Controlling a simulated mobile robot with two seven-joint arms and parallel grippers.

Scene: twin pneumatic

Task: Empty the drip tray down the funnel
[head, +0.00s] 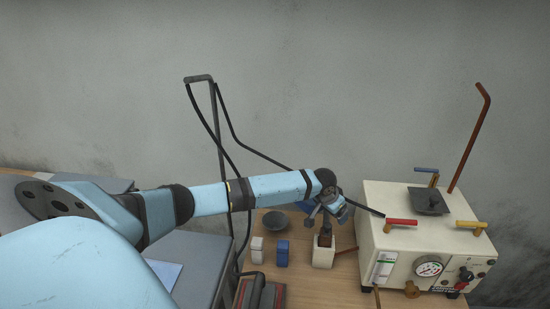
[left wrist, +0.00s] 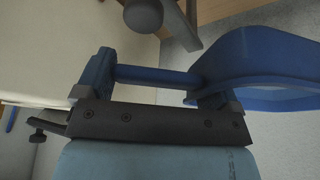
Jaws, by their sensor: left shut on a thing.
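My left arm reaches across the head view from the left. Its gripper (head: 326,211) is above the table, left of the cream machine (head: 406,245). In the left wrist view its jaws (left wrist: 152,76) are shut on a blue thing with a bar between the fingers. A broad curved blue part (left wrist: 262,62) with a hollow shows at right; I cannot tell whether it is the drip tray. A dark shallow bowl (head: 277,222) stands on the table behind the small blocks. A dark square piece (head: 428,201) sits on the machine top; I cannot tell which is the funnel. My right gripper is not in view.
A white holder (head: 323,256) with a brown piece stands beneath my gripper. A white block (head: 257,250) and a blue block (head: 282,253) stand to its left. Red (head: 400,222) and yellow (head: 472,225) handles and a tall brown pipe (head: 469,137) rise from the machine.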

